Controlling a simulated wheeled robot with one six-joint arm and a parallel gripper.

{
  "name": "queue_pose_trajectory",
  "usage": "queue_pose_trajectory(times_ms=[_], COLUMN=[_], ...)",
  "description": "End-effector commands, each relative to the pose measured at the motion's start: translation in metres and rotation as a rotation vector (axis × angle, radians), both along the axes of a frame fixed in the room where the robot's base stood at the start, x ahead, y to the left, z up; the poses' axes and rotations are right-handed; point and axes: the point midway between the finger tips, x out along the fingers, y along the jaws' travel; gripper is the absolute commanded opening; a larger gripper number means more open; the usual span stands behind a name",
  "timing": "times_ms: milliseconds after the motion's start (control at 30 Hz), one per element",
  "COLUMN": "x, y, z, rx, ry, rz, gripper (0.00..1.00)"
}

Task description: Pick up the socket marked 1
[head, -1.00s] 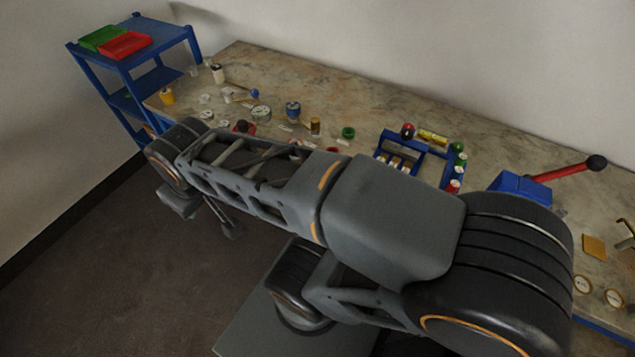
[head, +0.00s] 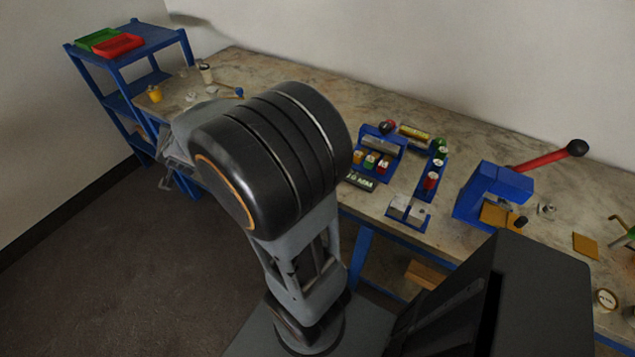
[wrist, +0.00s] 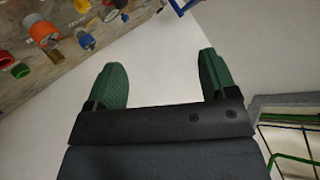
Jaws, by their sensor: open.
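No marking 1 can be read in either view, so I cannot tell which piece is the socket marked 1. In the head view, small pieces with coloured bands stand in a blue rack (head: 378,140) on the bench. A second blue rack (head: 432,176) beside it holds red and green pieces with pale tops. My gripper (wrist: 160,62) is open and empty in the wrist view, its two green fingers wide apart. No piece lies between the fingers.
The stone-topped bench (head: 330,88) runs along the wall. A blue press (head: 490,190) with a red lever stands right of the racks. A blue shelf (head: 125,65) with green and red trays is at the left. Several bench items, including an orange-banded cylinder (wrist: 85,40), show upper left in the wrist view.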

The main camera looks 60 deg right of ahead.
Motion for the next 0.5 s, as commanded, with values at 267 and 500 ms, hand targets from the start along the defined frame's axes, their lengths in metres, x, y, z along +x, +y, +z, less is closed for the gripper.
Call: queue_pose_trajectory(times_ms=[267, 500], x=[-0.080, -0.147], y=[-0.129, -0.141], z=[-0.124, -0.168], rx=[-0.122, -0.196], ry=[0.198, 0.435], rz=[-0.859, -1.231], gripper=[0.78, 0.78])
